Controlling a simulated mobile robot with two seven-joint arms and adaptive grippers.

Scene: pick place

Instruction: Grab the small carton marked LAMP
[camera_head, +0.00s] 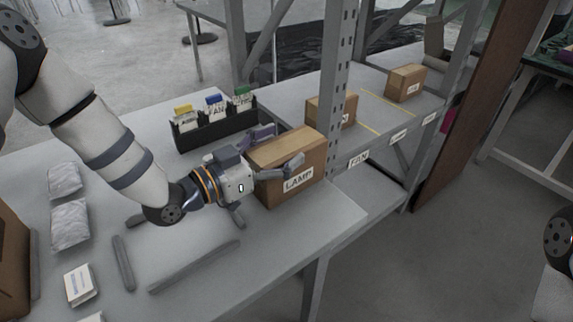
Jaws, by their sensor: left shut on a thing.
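The LAMP carton (285,172) is a small brown box with a white LAMP label on its front face. It is at the right end of the grey table, beside the shelf post. My left gripper (275,152) reaches it from the left and is shut on it, one finger across its front above the label and the other at its back left edge. I cannot tell whether the carton rests on the table or is slightly raised. My right gripper is not in view; only part of my right arm shows at the right edge.
A black file holder (215,130) with coloured tabs stands behind the gripper. Other cartons (330,108) (405,83) sit on the metal shelf to the right. Grey bars (195,266), silvery packets (68,222) and a small white box (80,285) lie at the table's left and front. A shelf post (338,70) rises close behind the carton.

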